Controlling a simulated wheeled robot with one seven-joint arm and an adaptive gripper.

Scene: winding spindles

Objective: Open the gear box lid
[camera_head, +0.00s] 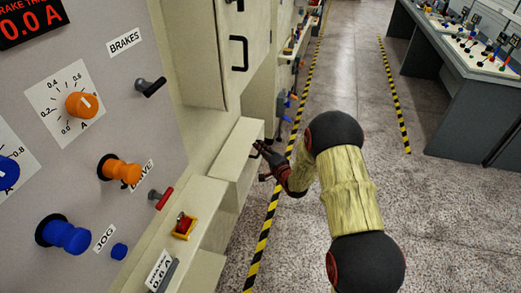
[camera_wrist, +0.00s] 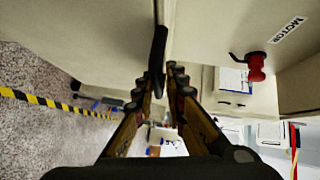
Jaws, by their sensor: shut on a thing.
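The gear box is most likely the low cream box (camera_head: 232,152) beside the tall cabinet in the head view, though no label for it can be read. Its lid looks closed there. My gripper (camera_head: 261,161) is at the box's right side. In the wrist view my gripper (camera_wrist: 166,82) has its two fingers close together around the lower end of a black handle (camera_wrist: 158,48) on a cream panel (camera_wrist: 100,35). The fingers partly hide the handle's end. In the head view the gripper covers the handle.
A tall cream cabinet (camera_head: 205,50) with black handles stands behind the box. The control panel (camera_head: 105,130) with orange and blue knobs is at the left. A red knob (camera_wrist: 256,67) sticks out near a MOTOR label in the wrist view. Open floor (camera_head: 350,100) lies right.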

